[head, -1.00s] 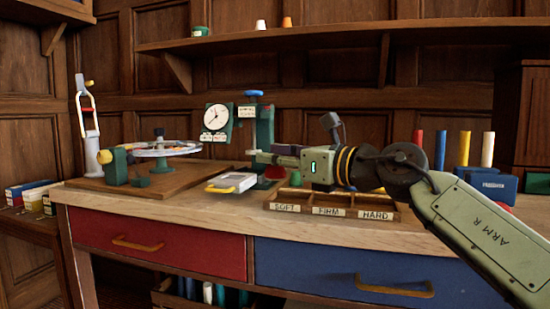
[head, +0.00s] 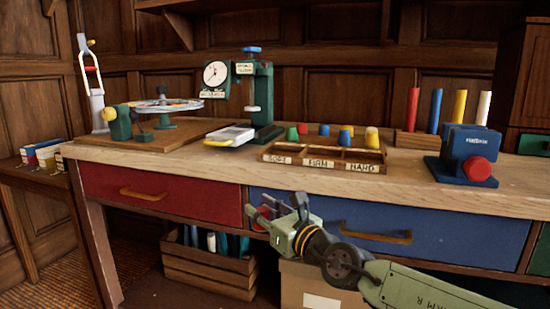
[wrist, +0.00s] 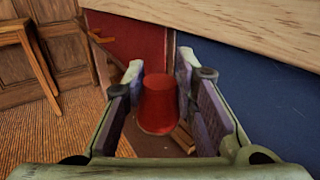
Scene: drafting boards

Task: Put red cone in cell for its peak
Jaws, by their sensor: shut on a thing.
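The red cone (wrist: 159,104) is between the two jaws of my gripper in the wrist view. My gripper (head: 258,214) is shut on it, in front of the drawers and below the bench top. In the head view only a little of the red cone (head: 261,222) shows. The wooden tray (head: 340,165) stands on the bench, above and right of my gripper, with cells labelled SOFT, FIRM and HARD. The green tester (head: 265,105) with a white dial (head: 215,74) stands left of the tray; its needle is too small to read.
Several coloured cones, including a green one (head: 292,134) and a yellow one (head: 372,138), stand at the tray's back. A white-topped pad (head: 230,136) lies before the tester. A blue device (head: 465,150) stands right. The bench's front edge (head: 200,165) lies above my gripper.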

